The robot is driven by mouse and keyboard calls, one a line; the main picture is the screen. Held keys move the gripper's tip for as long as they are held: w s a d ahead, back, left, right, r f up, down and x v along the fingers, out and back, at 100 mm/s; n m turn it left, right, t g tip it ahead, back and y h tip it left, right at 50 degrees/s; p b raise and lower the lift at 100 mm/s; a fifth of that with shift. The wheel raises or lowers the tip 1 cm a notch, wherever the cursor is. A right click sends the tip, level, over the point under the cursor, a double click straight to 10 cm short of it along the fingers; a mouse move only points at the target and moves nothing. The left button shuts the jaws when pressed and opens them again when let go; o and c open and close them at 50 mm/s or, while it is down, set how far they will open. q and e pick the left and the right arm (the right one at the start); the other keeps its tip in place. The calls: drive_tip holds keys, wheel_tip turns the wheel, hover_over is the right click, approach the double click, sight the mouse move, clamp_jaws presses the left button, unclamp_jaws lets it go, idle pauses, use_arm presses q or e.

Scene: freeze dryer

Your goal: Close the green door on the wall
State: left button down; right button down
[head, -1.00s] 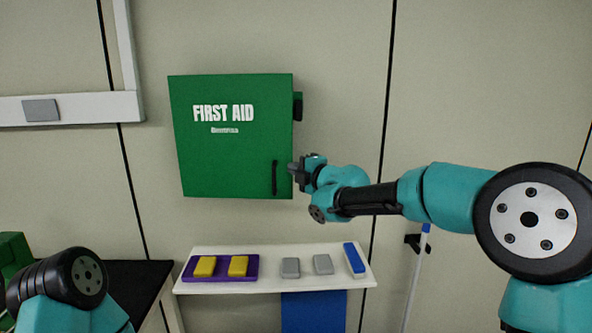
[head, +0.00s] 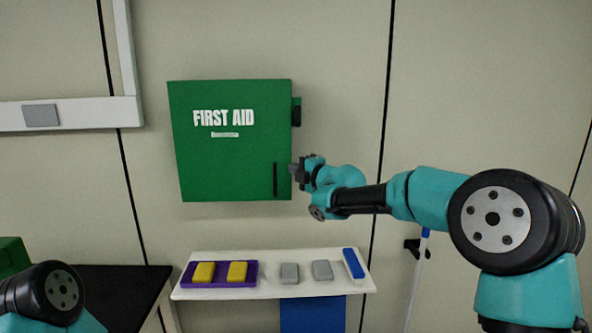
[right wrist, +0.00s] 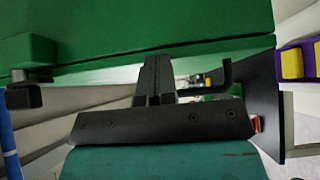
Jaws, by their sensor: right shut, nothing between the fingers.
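The green door (head: 225,160) is the front of a first aid cabinet on the wall, with white "FIRST AID" lettering. Its black upright handle (head: 275,179) is near the lower right edge. My right gripper (head: 294,171) is shut and empty, just right of the door's edge beside the handle. In the right wrist view its fingers (right wrist: 155,78) are together under the green surface (right wrist: 150,25), with the handle (right wrist: 218,80) to their right. My left gripper is out of view.
A black latch (head: 296,111) sits at the cabinet's upper right side. Below, a white shelf (head: 215,293) carries a purple tray (head: 220,283) with yellow blocks, grey blocks (head: 322,270) and a blue block (head: 353,263). A black tabletop (head: 125,285) is at lower left.

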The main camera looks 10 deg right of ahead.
drive_tip(key=a+v, duration=0.1)
drive_tip(key=v, duration=1.2)
drive_tip(key=shift+s, duration=0.4)
drive_tip(key=shift+a, duration=0.1)
drive_tip(key=s+d+f+m+g+h, duration=0.2)
drive_tip(key=f+m, duration=0.5)
drive_tip(key=f, duration=1.1)
drive_tip(key=s+d+f+m+g+h, duration=0.1)
drive_tip(key=s+f+m+g+h, duration=0.35)
drive_tip(key=f, duration=1.45)
drive_tip(key=s+f+m+g, duration=0.7)
drive_tip(key=s+f+m, duration=0.8)
drive_tip(key=s+f, duration=0.9)
drive_tip(key=shift+s+d+f, duration=0.25)
drive_tip(key=shift+d+f, duration=0.15)
drive_tip(key=shift+d, duration=0.05)
drive_tip(key=shift+g+y, duration=0.25)
